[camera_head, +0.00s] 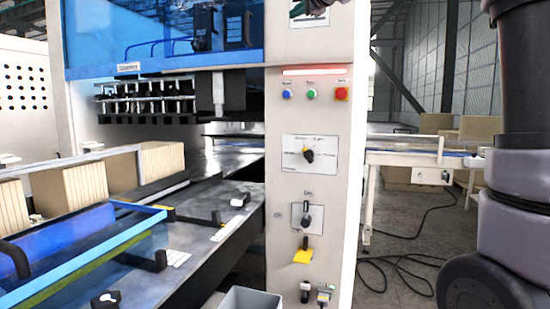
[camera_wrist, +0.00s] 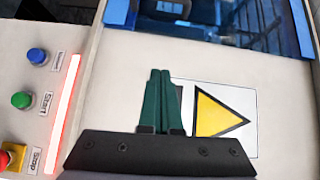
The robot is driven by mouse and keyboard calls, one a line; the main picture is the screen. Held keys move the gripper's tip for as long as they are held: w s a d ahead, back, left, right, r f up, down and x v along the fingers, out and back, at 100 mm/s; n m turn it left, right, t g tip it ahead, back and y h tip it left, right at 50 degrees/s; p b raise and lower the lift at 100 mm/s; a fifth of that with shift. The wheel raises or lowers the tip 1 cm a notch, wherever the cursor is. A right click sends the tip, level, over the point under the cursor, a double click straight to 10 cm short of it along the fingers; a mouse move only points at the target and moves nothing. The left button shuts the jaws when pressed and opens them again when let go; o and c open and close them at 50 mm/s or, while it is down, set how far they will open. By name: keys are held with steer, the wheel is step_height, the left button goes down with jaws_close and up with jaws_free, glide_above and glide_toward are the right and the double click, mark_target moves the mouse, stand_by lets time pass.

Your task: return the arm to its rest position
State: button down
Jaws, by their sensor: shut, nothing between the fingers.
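My gripper (camera_wrist: 160,75) shows in the wrist view, its two green fingers together with nothing between them. It is in front of the machine's pale panel, and its fingers cover part of a white label with a yellow triangle (camera_wrist: 219,111). I cannot tell from the wrist view whether the fingers touch the panel.
The machine's white control column (camera_head: 322,185) has blue, green and red buttons, a rotary switch (camera_head: 308,155) and a yellow tag (camera_head: 303,254). A grey bin (camera_head: 249,300) stands below. A conveyor (camera_head: 405,157) and loose black cables (camera_head: 400,265) are behind, to the right.

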steer(key=s+d+f+n+g+h, duration=0.2)
steer(key=s+d+f, duration=0.4)
steer(key=s+f, duration=0.6)
steer(key=s+d+f+n+g+h, duration=0.2)
steer(key=s+d+f, duration=0.3)
steer(key=s+f, duration=0.6)
steer(key=s+d+f+n+g+h, duration=0.2)
steer(key=s+d+f+n+g, duration=0.2)
steer(key=s+f, duration=0.8)
step_height(320, 180, down, 3)
steer(key=d, duration=0.2)
steer(key=shift+s+d, duration=0.3)
steer(key=shift+f, duration=0.1)
